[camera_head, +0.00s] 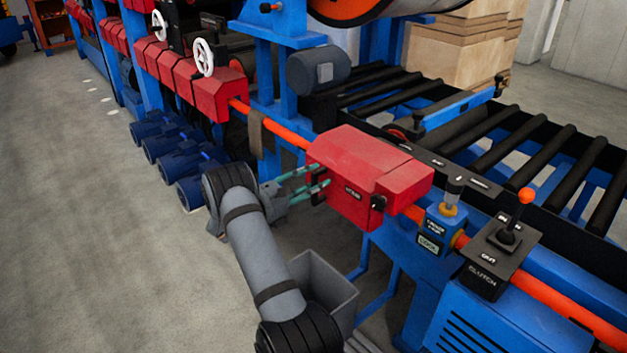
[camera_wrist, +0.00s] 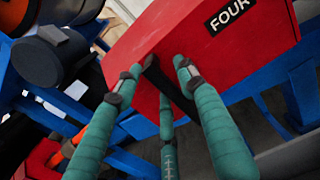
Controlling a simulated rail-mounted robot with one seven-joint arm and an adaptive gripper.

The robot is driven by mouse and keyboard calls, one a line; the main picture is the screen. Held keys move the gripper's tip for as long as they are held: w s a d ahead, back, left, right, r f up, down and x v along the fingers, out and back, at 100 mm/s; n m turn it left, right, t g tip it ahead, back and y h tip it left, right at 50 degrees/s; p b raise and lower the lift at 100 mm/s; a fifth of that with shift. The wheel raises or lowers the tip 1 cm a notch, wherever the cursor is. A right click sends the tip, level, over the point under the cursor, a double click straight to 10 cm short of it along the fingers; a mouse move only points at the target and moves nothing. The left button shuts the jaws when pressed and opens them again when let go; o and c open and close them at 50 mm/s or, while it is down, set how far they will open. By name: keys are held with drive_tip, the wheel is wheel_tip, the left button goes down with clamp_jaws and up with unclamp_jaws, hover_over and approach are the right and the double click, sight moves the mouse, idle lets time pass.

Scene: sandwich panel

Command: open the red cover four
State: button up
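The red cover four (camera_head: 365,172) is a red box-shaped lid on the blue machine, and it looks closed. Its FOUR label and red face also show in the wrist view (camera_wrist: 190,30). A black handle (camera_wrist: 168,86) sticks out from that face near its lower edge. My gripper (camera_head: 317,182) has teal fingers and is at the left end of the cover. In the wrist view my gripper (camera_wrist: 160,82) has its fingers spread, with the handle between the tips. I see gaps beside the handle; contact with the fingertips is hard to tell.
An orange pipe (camera_head: 270,125) runs along the machine past the cover. A grey bin (camera_head: 325,285) stands below, close to my arm. The floor at left is clear.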

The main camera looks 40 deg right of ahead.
drive_tip(key=c, duration=0.4)
clamp_jaws()
idle(0.5)
